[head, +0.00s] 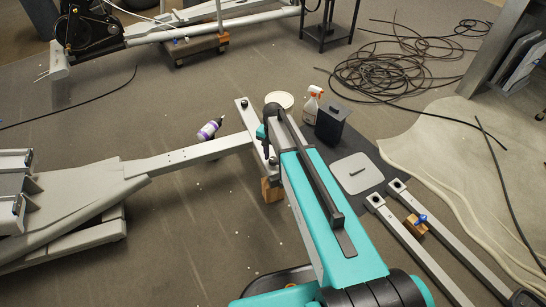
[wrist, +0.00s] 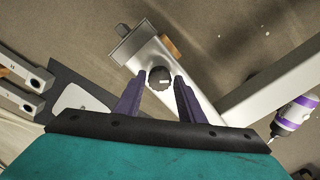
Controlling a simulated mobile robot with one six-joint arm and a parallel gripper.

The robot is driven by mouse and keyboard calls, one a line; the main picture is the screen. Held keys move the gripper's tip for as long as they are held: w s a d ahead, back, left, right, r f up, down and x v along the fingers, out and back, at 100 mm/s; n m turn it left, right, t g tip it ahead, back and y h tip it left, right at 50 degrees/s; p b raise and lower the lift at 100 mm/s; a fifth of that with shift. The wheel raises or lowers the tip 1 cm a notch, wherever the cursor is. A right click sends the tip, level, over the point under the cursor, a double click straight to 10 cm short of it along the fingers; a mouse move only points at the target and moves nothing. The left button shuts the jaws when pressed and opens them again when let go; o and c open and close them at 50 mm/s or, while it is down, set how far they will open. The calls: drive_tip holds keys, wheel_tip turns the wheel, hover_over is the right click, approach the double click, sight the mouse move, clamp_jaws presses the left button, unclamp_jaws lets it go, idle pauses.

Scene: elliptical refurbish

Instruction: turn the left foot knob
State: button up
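A round dark knob (wrist: 159,78) with a white mark sits on a pale metal foot bar (wrist: 190,98) in the wrist view. My gripper (wrist: 159,83) has two purple fingers spread apart. In this view the knob appears between their tips, with gaps at both sides. I cannot tell whether the tips are level with the knob or above it. In the head view the foot bar (head: 250,118) lies at the end of a long pale beam (head: 190,154).
A wooden block (head: 272,190) sits under the bar's near end. A purple-labelled bottle (head: 209,130) lies left of the bar. The floor below the beam is mostly clear.

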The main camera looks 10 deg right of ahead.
drive_tip(key=c, duration=0.6)
drive_tip(key=shift+c, duration=0.2)
drive_tip(key=shift+r+n+p, duration=0.15)
drive_tip(key=shift+n+p, duration=0.25)
drive_tip(key=shift+p, duration=0.1)
drive_tip(key=shift+n+p, duration=1.2)
drive_tip(key=shift+w+n+p, duration=0.1)
drive_tip(key=shift+n+p, duration=1.1)
drive_tip(key=shift+n, duration=0.6)
drive_tip(key=o, duration=1.1)
